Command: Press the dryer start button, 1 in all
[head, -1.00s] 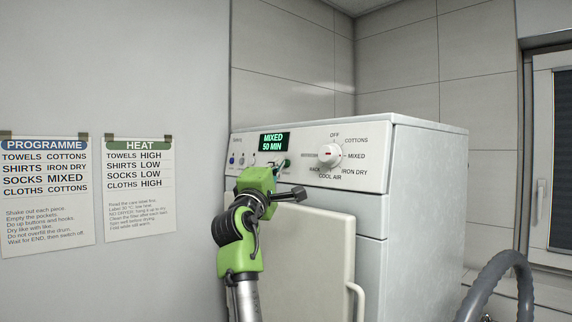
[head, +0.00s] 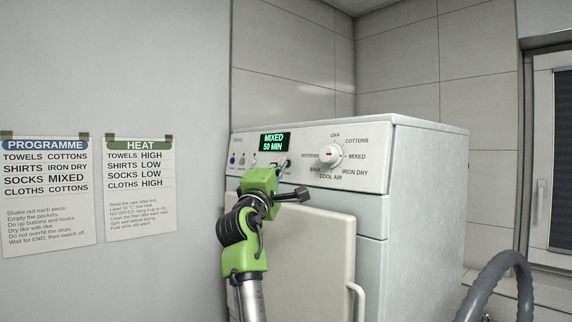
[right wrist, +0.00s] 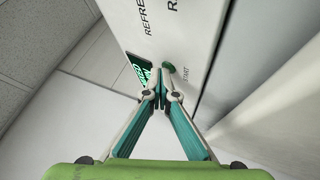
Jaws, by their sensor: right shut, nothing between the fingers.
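The white dryer (head: 425,190) has a front panel with a lit display (head: 273,142) reading MIXED 50 MIN. The green start button (head: 287,163) is just below the display's right end. It also shows in the right wrist view as a green button (right wrist: 168,67) beside the word START. My right gripper (head: 280,169) is shut and empty, its tips close to the button. In the right wrist view the closed fingertips (right wrist: 159,97) point towards the panel, just short of the button in the picture; I cannot tell whether they touch it. My left gripper is out of view.
The dryer door (head: 310,250) is below my gripper. Two notices (head: 140,185) hang on the left wall. A grey hose (head: 500,280) stands at lower right.

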